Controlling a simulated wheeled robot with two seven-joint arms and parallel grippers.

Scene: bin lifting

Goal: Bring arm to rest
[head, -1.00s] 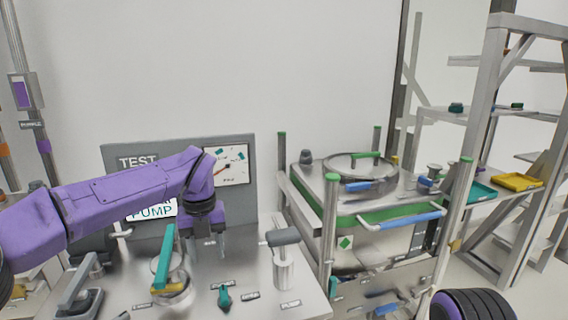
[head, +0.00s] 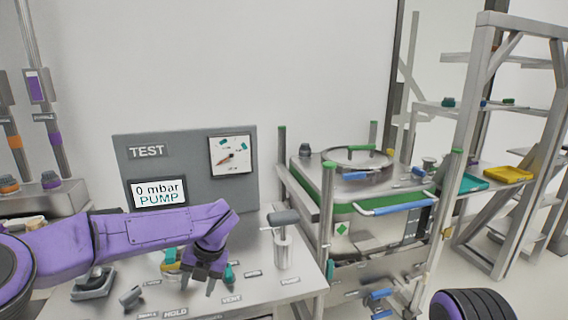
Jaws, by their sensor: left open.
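My left arm, purple, comes in from the left. My left gripper (head: 198,283) is open, empty and points down over the front of the grey test bench (head: 258,294). Its fingers are close to a teal-handled valve (head: 229,272) on the right and partly in front of a fitting with yellow and teal parts (head: 170,262). My right gripper is not in view; only a dark, purple-ringed part of me shows at the bottom right.
The test panel (head: 190,150) reads "0 mbar PUMP". A pump lever (head: 284,240) stands right of the gripper. A metal cart (head: 340,262) with a round-lidded vessel (head: 345,165) stands further right. A shelf rack holds a teal tray (head: 472,183) and a yellow tray (head: 508,174).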

